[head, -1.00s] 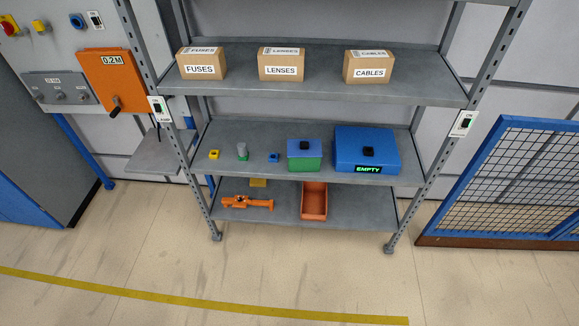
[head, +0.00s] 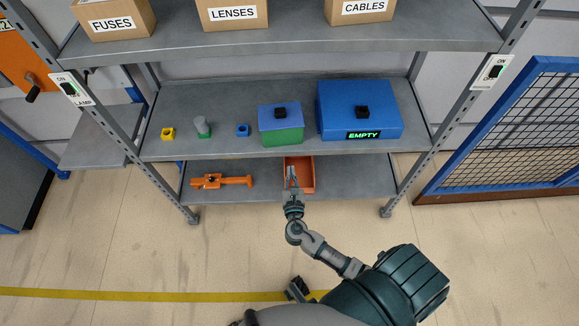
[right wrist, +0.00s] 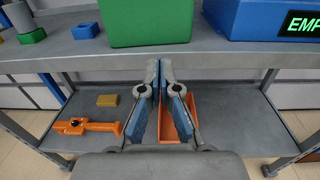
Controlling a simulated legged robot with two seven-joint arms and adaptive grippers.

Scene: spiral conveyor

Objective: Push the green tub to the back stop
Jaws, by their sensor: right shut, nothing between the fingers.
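The green tub (head: 282,136) has a blue lid with a black knob and stands upright near the front edge of the middle shelf. Its green front also shows at the top of the right wrist view (right wrist: 150,24). My right gripper (head: 290,172) is shut and empty, in front of the shelving and lower than the tub, apart from it. In the right wrist view its fingers (right wrist: 160,72) are together just below the shelf's front edge. I cannot make out a back stop behind the tub. My left gripper is not in view.
A blue case (head: 360,105) marked EMPTY stands right of the tub. A small blue block (head: 243,130), a grey-green piece (head: 203,127) and a yellow block (head: 168,133) are left. An orange bin (head: 306,178) and an orange tool (head: 222,181) lie on the shelf below.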

